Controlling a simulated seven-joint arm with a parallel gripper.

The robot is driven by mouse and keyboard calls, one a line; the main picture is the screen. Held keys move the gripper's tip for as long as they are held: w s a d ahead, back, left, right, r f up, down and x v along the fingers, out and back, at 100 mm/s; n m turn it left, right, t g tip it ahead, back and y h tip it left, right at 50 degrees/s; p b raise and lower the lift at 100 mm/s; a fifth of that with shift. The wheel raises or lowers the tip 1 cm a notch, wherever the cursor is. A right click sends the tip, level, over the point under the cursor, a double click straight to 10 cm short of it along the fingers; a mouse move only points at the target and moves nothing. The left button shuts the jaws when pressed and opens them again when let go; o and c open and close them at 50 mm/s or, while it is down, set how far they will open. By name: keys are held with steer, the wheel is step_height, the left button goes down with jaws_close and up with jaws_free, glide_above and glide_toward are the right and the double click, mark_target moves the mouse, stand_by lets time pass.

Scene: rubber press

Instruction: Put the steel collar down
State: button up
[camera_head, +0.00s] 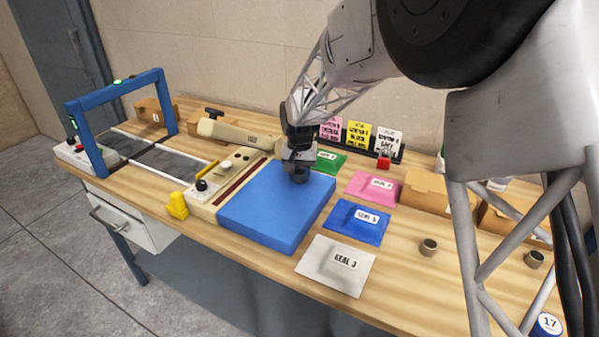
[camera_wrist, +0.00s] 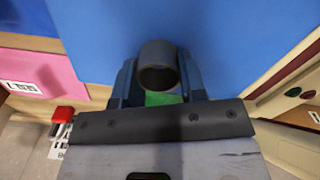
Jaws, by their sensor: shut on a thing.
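The steel collar (camera_wrist: 158,66) is a dark grey ring held between the two fingers of my gripper (camera_wrist: 160,82) in the wrist view. The blue pad (camera_wrist: 215,30) lies behind it in that view. In the head view my gripper (camera_head: 299,172) is over the far part of the blue pad (camera_head: 275,208), pointing down. The collar is dark and hard to tell from the fingers there. I cannot tell whether it touches the pad. Two similar collars stand on the table to the right, one nearer the middle (camera_head: 428,246) and one further right (camera_head: 534,259).
Green (camera_head: 328,161), pink (camera_head: 374,189), blue (camera_head: 357,222) and white (camera_head: 336,264) labelled packets lie right of the pad. A cream press (camera_head: 228,180) with a lever stands left, beside a blue frame (camera_head: 120,90). Cardboard boxes (camera_head: 436,194) stand at the back right. Bare table lies between packets and collars.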

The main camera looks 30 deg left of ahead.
steer(key=o, duration=0.9)
steer(key=shift+f, duration=0.15)
steer(key=shift+o, duration=0.2)
step_height(320, 180, up, 12)
steer(key=shift+r, duration=0.2)
stand_by(0.8)
